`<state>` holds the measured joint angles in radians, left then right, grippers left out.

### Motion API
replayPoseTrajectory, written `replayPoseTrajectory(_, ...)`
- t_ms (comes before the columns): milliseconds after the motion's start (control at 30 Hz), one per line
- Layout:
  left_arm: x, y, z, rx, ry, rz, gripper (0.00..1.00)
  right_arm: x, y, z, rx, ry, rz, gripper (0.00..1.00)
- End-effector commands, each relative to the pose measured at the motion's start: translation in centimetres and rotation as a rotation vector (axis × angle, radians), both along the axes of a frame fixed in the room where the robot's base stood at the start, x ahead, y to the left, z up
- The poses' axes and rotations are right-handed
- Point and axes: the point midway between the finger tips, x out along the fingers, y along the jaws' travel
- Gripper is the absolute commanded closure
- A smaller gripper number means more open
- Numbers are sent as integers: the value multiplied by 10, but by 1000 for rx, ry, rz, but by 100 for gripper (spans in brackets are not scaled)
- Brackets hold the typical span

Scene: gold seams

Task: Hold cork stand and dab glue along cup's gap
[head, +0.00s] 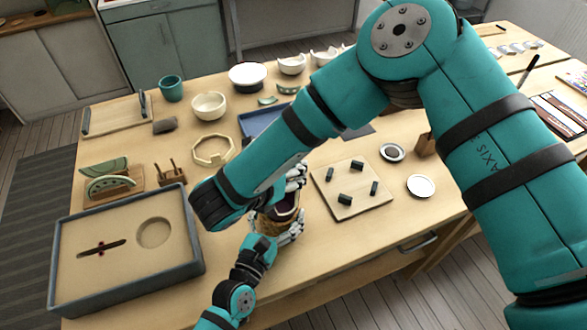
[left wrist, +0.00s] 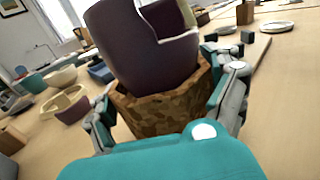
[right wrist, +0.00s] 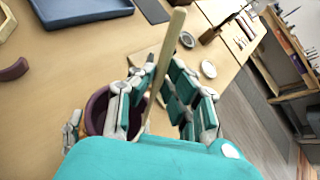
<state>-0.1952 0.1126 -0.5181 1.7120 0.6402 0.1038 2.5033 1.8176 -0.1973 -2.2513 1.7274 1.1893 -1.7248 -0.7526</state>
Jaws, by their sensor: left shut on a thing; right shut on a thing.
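The cork stand (left wrist: 160,110) fills the middle of the left wrist view, with the dark plum cup (left wrist: 135,50) sitting tilted in it. The cup's rim has a notch-like gap at its upper right there. My left gripper (head: 278,235) is shut on the cork stand, one finger on each side. My right gripper (head: 296,180) is just above the cup and is shut on a thin wooden stick (right wrist: 167,55). In the right wrist view the cup's rim (right wrist: 96,108) is beside the fingers, partly hidden. The stick's lower end is hidden, so contact with the cup cannot be told.
A sand-filled tray (head: 190,262) stands left of the cup. A board with several dark blocks (head: 345,208) lies to the right. An octagonal wooden frame (head: 228,158), a small wooden rack (head: 172,177) and bowls (head: 209,112) stand behind. My right arm crosses above the table.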

Motion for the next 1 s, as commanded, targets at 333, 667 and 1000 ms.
replayPoseTrajectory(333,0,0,0,0,0,-1,47,0,0,-1,1,1,1,100)
replayPoseTrajectory(667,0,0,0,0,0,-1,47,0,0,3,1,2,0,100)
replayPoseTrajectory(1000,0,0,0,0,0,-1,47,0,0,21,2,-1,0,100)
